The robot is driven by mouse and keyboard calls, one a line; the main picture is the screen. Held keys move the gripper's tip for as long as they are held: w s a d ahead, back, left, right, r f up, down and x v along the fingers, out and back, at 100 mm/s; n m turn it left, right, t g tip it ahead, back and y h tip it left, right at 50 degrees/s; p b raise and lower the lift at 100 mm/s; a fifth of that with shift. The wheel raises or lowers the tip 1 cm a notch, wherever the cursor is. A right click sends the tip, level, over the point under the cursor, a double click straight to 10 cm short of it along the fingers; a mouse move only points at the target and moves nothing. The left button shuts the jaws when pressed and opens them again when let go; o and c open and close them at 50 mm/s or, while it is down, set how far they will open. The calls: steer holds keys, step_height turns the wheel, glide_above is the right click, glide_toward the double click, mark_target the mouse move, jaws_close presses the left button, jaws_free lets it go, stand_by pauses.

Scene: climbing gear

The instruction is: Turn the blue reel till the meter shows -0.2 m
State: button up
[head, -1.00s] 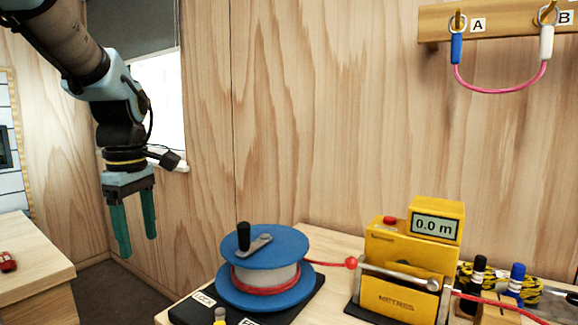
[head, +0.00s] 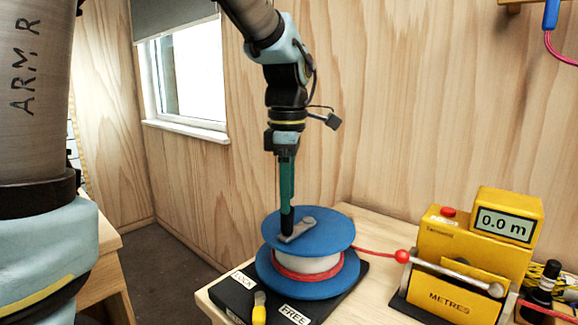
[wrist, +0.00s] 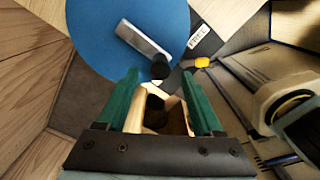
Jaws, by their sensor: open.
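The blue reel (head: 330,232) stands on a black base, with red cord wound on its pale drum. A grey crank (head: 297,230) on its top carries an upright black knob (head: 287,219). The yellow meter (head: 470,245) reads 0.0 m on its display (head: 504,225). My gripper (head: 287,206) points down over the knob, its green fingers seen edge-on. In the wrist view my gripper (wrist: 160,74) is open. The knob (wrist: 160,67) shows between the fingertips there, not clasped; whether a finger touches it I cannot tell.
A yellow-handled lever (head: 259,308) sits on the base (head: 234,300) by the LOCK and FREE labels; its setting is unclear. Red cord runs from the reel to a red bead (head: 402,256) at the meter. A dark bottle-like item (head: 543,285) stands right of the meter.

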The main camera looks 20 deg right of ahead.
steer(key=shift+a+f, duration=0.1)
steer(key=shift+f, duration=1.7)
steer(key=shift+c, duration=0.2)
jaws_close()
steer(key=shift+s+d+r+p, duration=0.1)
steer(key=shift+s+d+p, duration=0.5)
steer(key=shift+s, duration=0.2)
steer(key=d, duration=0.1)
steer(key=s+d+p, duration=0.1)
steer(key=s+d, duration=0.1)
steer(key=d, duration=0.1)
steer(key=shift+p, duration=0.35)
steer(key=shift+w+d+p, duration=0.1)
steer(key=shift+d+p, duration=0.3)
steer(key=shift+d, duration=0.65)
